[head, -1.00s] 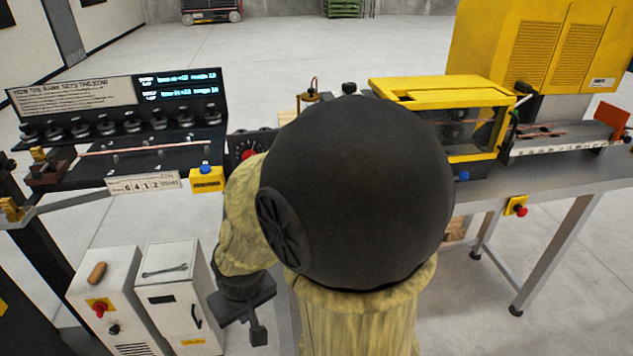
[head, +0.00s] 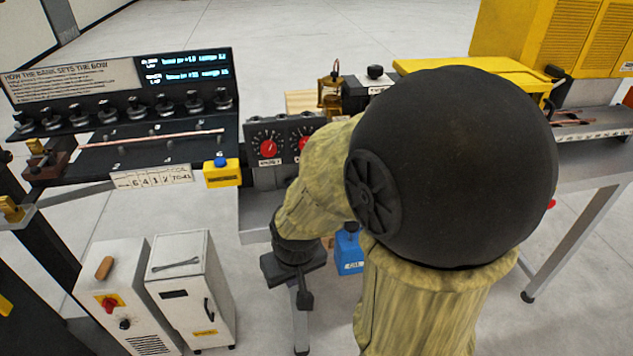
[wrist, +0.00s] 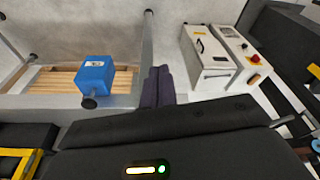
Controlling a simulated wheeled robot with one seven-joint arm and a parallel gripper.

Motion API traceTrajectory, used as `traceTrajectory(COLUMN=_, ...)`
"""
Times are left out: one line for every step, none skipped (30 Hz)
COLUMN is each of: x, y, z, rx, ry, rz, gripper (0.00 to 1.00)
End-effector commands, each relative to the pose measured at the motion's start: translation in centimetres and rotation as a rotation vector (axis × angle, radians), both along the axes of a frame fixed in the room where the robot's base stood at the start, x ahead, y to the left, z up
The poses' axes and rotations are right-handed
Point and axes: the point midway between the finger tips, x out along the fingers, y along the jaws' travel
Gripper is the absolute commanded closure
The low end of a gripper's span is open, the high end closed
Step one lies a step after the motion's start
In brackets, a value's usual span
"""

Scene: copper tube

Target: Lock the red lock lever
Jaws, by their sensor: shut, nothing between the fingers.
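I cannot make out a red lock lever for certain in either view. Two red dial knobs, one of them the left red knob (head: 268,148), sit on a dark panel (head: 256,132) at the middle of the bench. My gripper (head: 305,300) hangs in front of the bench, below its top and above the floor. In the wrist view my gripper (wrist: 158,72) shows two dark fingers together, with nothing between them. My large black joint and pale sleeved arm hide part of the bench behind them.
White cabinets (head: 192,290) stand at lower left. A copper tube (head: 150,139) lies on the left rig. A yellow machine (head: 560,35) stands at right.

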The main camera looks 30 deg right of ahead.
Motion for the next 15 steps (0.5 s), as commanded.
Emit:
traceTrajectory(x=0.1, y=0.0, z=-0.1, rx=0.001, ry=-0.003, rz=-0.005, gripper=1.0)
traceTrajectory(x=0.2, y=-0.1, z=-0.2, rx=0.002, ry=-0.007, rz=-0.012, gripper=1.0)
traceTrajectory(x=0.5, y=-0.2, z=-0.3, rx=0.005, ry=-0.015, rz=-0.026, gripper=1.0)
traceTrajectory(x=0.8, y=-0.2, z=-0.5, rx=0.008, ry=-0.025, rz=-0.041, gripper=1.0)
traceTrajectory(x=1.2, y=-0.3, z=-0.7, rx=0.012, ry=-0.037, rz=-0.061, gripper=1.0)
traceTrajectory(x=1.9, y=-0.5, z=-1.1, rx=0.021, ry=-0.058, rz=-0.096, gripper=1.0)
traceTrajectory(x=2.5, y=-0.7, z=-1.4, rx=0.029, ry=-0.079, rz=-0.127, gripper=1.0)
traceTrajectory(x=3.1, y=-0.9, z=-1.8, rx=0.04, ry=-0.101, rz=-0.163, gripper=1.0)
traceTrajectory(x=4.2, y=-1.2, z=-2.2, rx=0.058, ry=-0.137, rz=-0.215, gripper=1.0)
traceTrajectory(x=5.0, y=-1.4, z=-2.6, rx=0.075, ry=-0.165, rz=-0.261, gripper=1.0)
traceTrajectory(x=5.8, y=-1.7, z=-3.0, rx=0.095, ry=-0.197, rz=-0.307, gripper=1.0)
traceTrajectory(x=7.0, y=-2.1, z=-3.5, rx=0.125, ry=-0.24, rz=-0.371, gripper=1.0)
traceTrajectory(x=7.8, y=-2.3, z=-3.9, rx=0.15, ry=-0.273, rz=-0.419, gripper=1.0)
traceTrajectory(x=8.7, y=-2.7, z=-4.3, rx=0.179, ry=-0.304, rz=-0.468, gripper=1.0)
traceTrajectory(x=9.7, y=-3.0, z=-4.6, rx=0.218, ry=-0.348, rz=-0.532, gripper=1.0)
